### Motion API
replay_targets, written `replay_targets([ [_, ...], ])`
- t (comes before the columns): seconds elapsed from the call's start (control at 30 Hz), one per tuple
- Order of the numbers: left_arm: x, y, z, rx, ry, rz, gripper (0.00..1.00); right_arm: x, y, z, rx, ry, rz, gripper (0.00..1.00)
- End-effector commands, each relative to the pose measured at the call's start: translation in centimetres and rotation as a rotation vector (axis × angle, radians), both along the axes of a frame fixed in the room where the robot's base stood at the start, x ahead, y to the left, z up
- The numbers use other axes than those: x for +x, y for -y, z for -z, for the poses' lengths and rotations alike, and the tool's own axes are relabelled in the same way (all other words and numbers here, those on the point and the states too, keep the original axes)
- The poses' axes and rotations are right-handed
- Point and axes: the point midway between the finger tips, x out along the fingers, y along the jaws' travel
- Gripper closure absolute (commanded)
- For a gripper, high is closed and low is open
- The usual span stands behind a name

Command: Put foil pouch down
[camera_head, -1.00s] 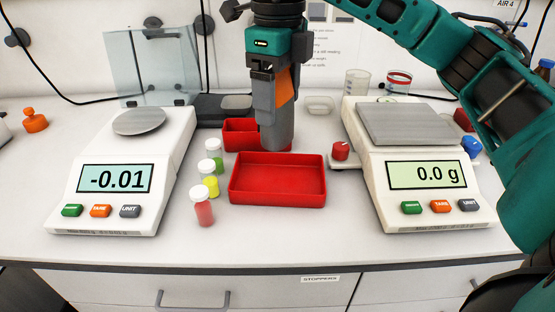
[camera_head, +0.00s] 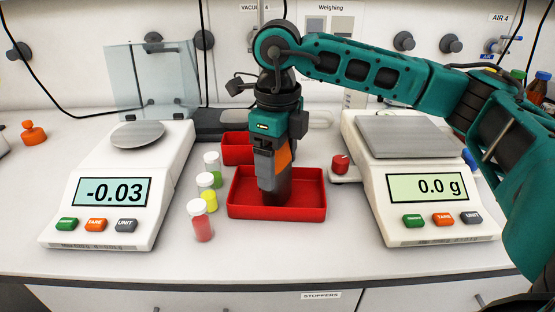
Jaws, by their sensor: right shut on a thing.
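My right gripper (camera_head: 272,190) points straight down into the larger red tray (camera_head: 245,207), its fingertips low between the tray walls. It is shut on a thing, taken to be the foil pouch. The dark fingers and an orange patch on the gripper's side show, but the pouch cannot be made out apart from them. Whether it touches the tray floor is hidden. My left gripper is not in view.
A balance (camera_head: 160,165) stands left and another (camera_head: 411,170) right. Small capped vials, including a red one (camera_head: 201,226), stand close left of the tray. A smaller red tray (camera_head: 237,150) is behind it. A red-topped item (camera_head: 340,163) sits to the right. The front bench strip is clear.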

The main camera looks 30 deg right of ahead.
Motion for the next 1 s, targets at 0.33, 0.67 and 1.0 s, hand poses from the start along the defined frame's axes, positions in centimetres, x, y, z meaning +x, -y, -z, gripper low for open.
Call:
replay_targets([
  [0.33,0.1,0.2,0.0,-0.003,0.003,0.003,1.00,0.0,0.0,0.3,-0.001,-0.001,0.000,0.00],
  [0.67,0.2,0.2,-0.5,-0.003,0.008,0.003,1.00,0.1,0.0,-0.7,0.000,0.002,0.000,0.00],
  [1.0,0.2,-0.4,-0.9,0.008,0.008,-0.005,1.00,0.1,-0.1,-7.8,0.001,0.004,-0.001,0.00],
])
